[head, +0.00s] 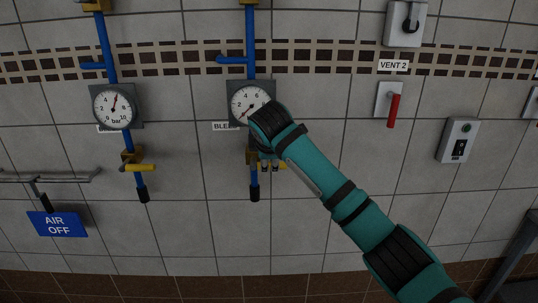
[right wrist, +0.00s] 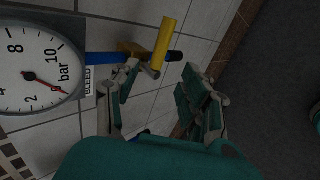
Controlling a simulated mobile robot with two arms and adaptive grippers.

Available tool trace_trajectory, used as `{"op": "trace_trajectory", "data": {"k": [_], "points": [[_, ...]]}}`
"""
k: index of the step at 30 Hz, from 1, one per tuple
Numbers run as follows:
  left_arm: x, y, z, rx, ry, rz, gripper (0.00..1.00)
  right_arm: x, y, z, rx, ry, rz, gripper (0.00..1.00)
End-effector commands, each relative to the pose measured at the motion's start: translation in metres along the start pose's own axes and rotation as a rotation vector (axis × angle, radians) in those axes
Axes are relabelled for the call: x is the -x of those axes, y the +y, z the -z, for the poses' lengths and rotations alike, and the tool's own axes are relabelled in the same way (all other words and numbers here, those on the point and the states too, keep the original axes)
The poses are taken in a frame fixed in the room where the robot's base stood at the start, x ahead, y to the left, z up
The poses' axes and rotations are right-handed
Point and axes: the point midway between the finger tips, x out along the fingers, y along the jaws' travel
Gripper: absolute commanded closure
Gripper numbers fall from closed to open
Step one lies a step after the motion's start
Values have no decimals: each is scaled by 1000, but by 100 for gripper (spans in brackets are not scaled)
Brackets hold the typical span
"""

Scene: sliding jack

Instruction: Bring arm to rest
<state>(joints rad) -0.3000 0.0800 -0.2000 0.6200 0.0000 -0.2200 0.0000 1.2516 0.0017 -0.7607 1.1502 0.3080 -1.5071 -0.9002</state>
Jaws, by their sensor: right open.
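My right arm reaches in from the lower right in the head view. Its gripper (head: 268,162) is in front of the bleed line, just below the gauge (head: 245,98). In the right wrist view the gripper (right wrist: 164,70) is open, with its two fingers apart and nothing held. The yellow valve handle (right wrist: 165,42) is beyond the fingertips, closest to the left finger; I cannot tell whether they touch. In the head view this handle (head: 282,166) is partly hidden by the gripper. My left gripper is not in view.
On the tiled wall are a second gauge (head: 114,105) with a yellow valve handle (head: 140,167), a blue AIR OFF sign (head: 57,224), a red lever (head: 393,110) under the VENT 2 label and a switch box (head: 458,139). Bare wall lies between the bleed line and the red lever.

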Motion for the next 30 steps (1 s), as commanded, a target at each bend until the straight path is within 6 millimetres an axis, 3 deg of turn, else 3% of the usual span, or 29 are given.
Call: {"op": "trace_trajectory", "data": {"k": [12,14,17,20,23,30], "points": [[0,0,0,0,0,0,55,5,-1,0,-1,0,2,55],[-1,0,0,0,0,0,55,-1,-6,-1,-8,1,8,55],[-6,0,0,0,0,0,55,-27,-28,-4,-52,11,35,55],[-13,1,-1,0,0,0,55,-72,-69,-11,-137,26,80,55],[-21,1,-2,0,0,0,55,-124,-126,-21,-247,37,134,55],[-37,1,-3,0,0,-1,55,-222,-280,-49,-500,22,251,55]]}}
